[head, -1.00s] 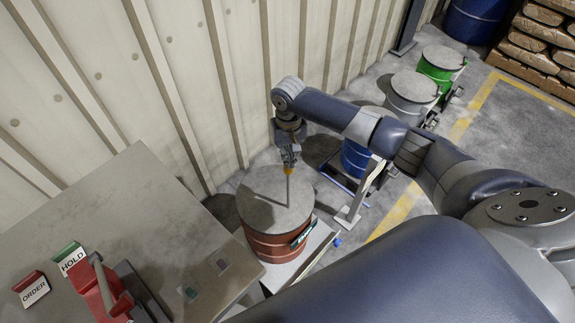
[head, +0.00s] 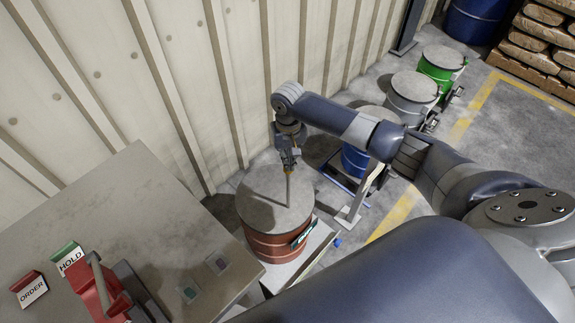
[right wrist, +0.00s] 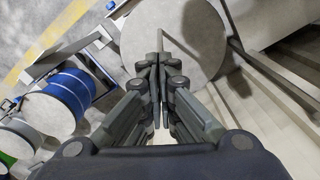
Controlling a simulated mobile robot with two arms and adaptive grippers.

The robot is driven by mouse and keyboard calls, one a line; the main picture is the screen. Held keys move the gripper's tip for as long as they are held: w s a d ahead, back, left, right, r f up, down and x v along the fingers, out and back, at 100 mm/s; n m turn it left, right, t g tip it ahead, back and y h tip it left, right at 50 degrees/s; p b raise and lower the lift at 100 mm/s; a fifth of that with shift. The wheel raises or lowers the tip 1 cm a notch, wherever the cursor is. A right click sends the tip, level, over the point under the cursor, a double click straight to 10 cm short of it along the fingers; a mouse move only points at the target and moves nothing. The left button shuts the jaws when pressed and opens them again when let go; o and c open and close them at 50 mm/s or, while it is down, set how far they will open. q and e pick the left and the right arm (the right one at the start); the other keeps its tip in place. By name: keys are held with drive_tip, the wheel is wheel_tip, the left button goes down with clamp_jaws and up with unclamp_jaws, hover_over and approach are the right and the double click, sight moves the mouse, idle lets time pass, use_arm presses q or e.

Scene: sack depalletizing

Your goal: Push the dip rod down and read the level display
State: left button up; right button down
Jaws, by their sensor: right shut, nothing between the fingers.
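A grey dip rod (head: 289,189) stands upright from the lid of a rust-red drum (head: 272,245). My left gripper is out of view.
A table (head: 110,205) at left holds HOLD (head: 69,258) and ORDER (head: 31,289) signs and a red device (head: 98,295). The ribbed wall (head: 200,90) is close behind the drum. Blue (head: 355,158), grey (head: 411,95) and green (head: 441,66) drums stand beyond my arm.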

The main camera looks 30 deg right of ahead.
drive_tip(key=shift+f+b, duration=1.3)
drive_tip(key=shift+f, duration=1.7)
wheel_tip(320, 180, up, 8)
drive_tip(key=p, duration=0.9)
drive_tip(key=shift+r, duration=0.15)
